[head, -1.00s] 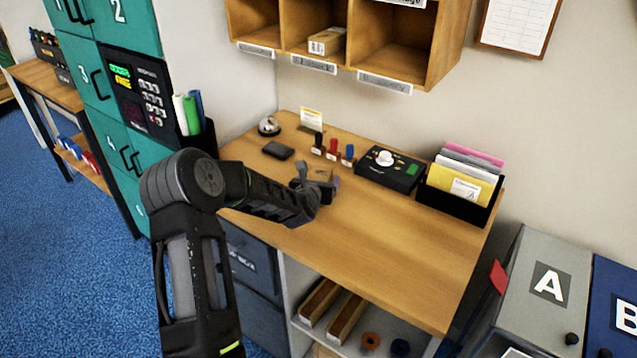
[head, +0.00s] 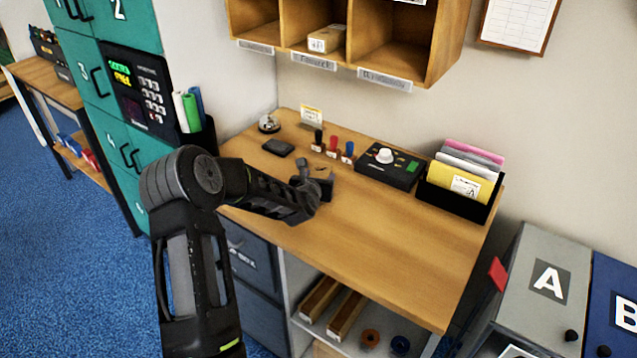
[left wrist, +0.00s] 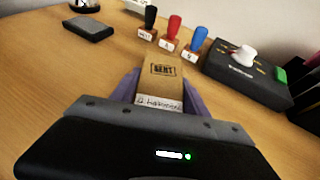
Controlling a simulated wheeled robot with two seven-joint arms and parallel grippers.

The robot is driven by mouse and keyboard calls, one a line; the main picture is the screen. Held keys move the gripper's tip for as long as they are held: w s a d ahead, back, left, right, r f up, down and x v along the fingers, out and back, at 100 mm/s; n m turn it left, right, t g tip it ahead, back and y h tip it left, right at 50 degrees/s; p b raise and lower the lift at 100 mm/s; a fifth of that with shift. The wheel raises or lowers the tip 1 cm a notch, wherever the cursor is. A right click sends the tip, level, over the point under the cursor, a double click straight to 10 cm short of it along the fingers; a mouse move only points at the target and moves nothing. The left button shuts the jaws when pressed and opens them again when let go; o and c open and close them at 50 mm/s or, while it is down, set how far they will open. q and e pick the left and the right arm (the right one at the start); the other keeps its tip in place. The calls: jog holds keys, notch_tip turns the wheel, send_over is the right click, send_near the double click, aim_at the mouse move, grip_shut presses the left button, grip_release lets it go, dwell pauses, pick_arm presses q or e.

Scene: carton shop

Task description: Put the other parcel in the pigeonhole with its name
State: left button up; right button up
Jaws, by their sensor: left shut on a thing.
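My left gripper (head: 318,180) is over the wooden counter, in front of the stamps. In the left wrist view its fingers (left wrist: 158,95) are shut on a small brown parcel (left wrist: 160,72). The parcel has a dark stamp mark on top and a white name label, only partly readable. In the head view the gripper mostly hides this parcel. The wooden pigeonholes (head: 440,45) hang on the wall above, with name labels under the openings. Another small parcel (head: 326,39) lies in the middle lower pigeonhole. My right gripper is not in view.
Black, red and blue stamps (head: 333,146), a black box with a white knob (head: 390,166) and a file holder (head: 458,192) stand along the counter's back. A bell (head: 269,124) and dark pad (head: 278,147) are at back left. The counter's front right (head: 400,240) is clear.

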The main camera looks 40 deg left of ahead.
aim_at(319, 174)
pick_arm(q)
grip_shut()
jog(key=shift+r, duration=0.55)
notch_tip(319, 174, up, 9)
jog(key=shift+b, duration=1.05)
